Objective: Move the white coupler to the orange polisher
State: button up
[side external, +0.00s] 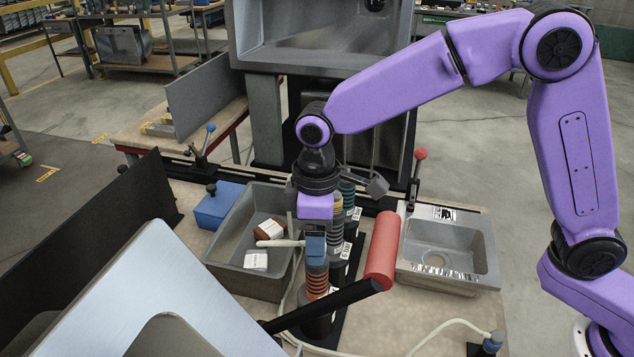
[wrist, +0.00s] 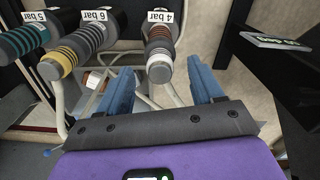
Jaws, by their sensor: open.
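In the side view the orange-banded polisher (side external: 317,281) stands in a row of dark tools, directly below my gripper (side external: 315,243). In the wrist view a tool with reddish-brown bands and a "4 bar" label (wrist: 160,40) points between the fingers of my gripper (wrist: 160,82), which is open with blue fingertips apart. This tool has a pale end, with a pale hose close by. A pale rounded bar (side external: 275,243) juts left beside my gripper in the side view. I cannot tell for certain which pale piece is the white coupler.
Yellow-banded (wrist: 75,50) and teal-banded (wrist: 22,40) tools stand beside it. A grey basin (side external: 228,258) holds a brown-and-white block and a white block. A red cylinder (side external: 382,250) on a black bar stands close right. Another sink (side external: 445,250) lies further right. Loose hoses cross the bench.

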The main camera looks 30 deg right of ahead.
notch_tip(320, 180, up, 16)
jog(key=shift+f, duration=0.25)
dwell(0.6)
jog(key=s+d+f, duration=0.6)
jog(key=s+d, duration=0.5)
jog(key=d, duration=0.2)
jog(key=s+d+f+n, duration=0.1)
jog(key=s+d+f, duration=0.5)
jog(key=s+d, duration=0.6)
jog(key=shift+s+d+f, duration=0.15)
jog(key=shift+d+f, duration=0.25)
